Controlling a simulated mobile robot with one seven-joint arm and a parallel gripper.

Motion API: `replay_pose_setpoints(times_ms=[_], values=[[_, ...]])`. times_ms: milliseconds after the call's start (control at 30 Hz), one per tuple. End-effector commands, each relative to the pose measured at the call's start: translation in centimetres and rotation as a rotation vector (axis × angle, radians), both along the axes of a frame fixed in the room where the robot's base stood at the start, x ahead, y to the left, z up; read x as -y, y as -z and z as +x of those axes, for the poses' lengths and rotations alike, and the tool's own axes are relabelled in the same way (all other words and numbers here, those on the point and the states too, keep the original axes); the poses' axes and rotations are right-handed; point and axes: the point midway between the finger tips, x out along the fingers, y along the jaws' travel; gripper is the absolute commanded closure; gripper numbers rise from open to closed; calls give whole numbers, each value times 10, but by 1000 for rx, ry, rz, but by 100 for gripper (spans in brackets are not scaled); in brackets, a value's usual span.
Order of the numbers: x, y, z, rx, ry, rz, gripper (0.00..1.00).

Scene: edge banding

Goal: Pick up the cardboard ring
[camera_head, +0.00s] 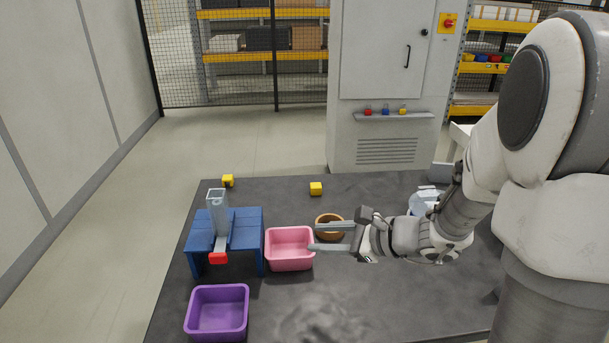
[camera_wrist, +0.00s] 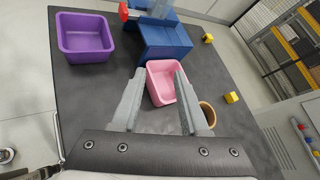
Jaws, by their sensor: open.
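The cardboard ring (camera_head: 329,219) is a brown-orange round band standing on the dark table, just right of the pink bin. My gripper (camera_head: 314,236) is in front of it in the head view and hides part of its lower side. In the wrist view the ring (camera_wrist: 208,112) shows just right of the right finger, partly covered by it. My gripper (camera_wrist: 156,86) is open, with its two grey fingers apart and nothing between them. The fingers point toward the pink bin (camera_head: 289,247), which also shows beyond the fingertips in the wrist view (camera_wrist: 161,97).
A blue stand (camera_head: 247,229) with a clear upright tube and a red block (camera_head: 218,258) is at the table's left. A purple bin (camera_head: 217,334) is at the front left. Yellow cubes (camera_head: 316,188) (camera_head: 228,180) lie along the back. The table's front middle is clear.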

Motion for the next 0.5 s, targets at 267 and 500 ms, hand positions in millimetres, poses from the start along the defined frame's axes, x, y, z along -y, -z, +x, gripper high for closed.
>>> replay_pose_setpoints(times_ms=[267, 500], values=[[75, 78, 56, -156, 456, 269, 56], [102, 105, 70, -193, 606, 341, 56]])
